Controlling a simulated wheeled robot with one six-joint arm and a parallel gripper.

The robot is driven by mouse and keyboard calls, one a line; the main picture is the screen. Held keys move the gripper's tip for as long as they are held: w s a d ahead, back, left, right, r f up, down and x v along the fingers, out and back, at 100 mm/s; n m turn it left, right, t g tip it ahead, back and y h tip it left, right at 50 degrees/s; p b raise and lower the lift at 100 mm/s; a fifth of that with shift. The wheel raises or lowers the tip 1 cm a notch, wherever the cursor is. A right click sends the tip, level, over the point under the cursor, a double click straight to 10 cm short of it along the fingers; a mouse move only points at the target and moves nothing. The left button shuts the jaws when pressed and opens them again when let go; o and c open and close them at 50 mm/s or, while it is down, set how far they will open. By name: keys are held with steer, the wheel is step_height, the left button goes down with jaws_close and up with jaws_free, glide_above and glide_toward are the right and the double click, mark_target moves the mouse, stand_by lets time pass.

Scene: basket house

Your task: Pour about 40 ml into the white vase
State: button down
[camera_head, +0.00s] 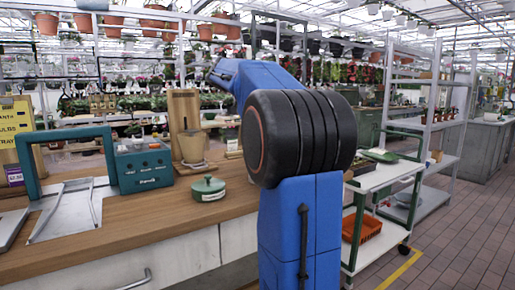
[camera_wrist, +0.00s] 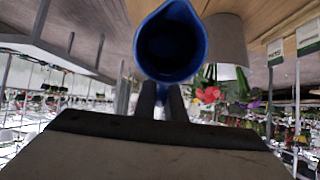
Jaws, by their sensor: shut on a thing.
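In the wrist view my gripper (camera_wrist: 163,98) is shut on a blue jug (camera_wrist: 140,45), whose round open mouth faces the camera. The inside of the jug is dark, so I cannot tell how much liquid it holds. Just right of the jug and partly behind it is a pale grey vessel (camera_wrist: 228,42), with red flowers (camera_wrist: 207,95) and green leaves by its lower end in the picture. It may be the white vase; its colour is dull in the shade. In the head view my arm hides the gripper, the jug and any vase.
The wrist picture looks upside down, with a wooden surface along its top and small signs (camera_wrist: 308,36) at right. In the head view the wooden counter (camera_head: 150,228) bears a green lidded pot (camera_head: 208,188) and a teal box (camera_head: 145,168). A white cart (camera_head: 385,178) stands right.

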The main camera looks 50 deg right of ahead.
steer(key=shift+a+r+h, duration=0.1)
steer(key=shift+r+h, duration=0.35)
steer(key=shift+h, duration=0.05)
steer(key=shift+s+d+h, duration=0.15)
steer(key=shift+d, duration=0.35)
steer(key=shift+s+d+h, duration=0.15)
steer(key=shift+d, duration=0.3)
stand_by(0.3)
steer(key=shift+g+p, duration=0.3)
steer(key=shift+p, duration=0.2)
stand_by(0.4)
steer(key=shift+s+d+f+t+y, duration=0.2)
steer(key=shift+d+f+t+y, duration=0.15)
steer(key=shift+y, duration=0.45)
steer(key=shift+s+d+f+t+y, duration=0.15)
steer(key=shift+d+f+t+y, duration=0.2)
steer(key=shift+y, duration=0.45)
steer(key=shift+d+r, duration=0.1)
steer(key=shift+d, duration=0.05)
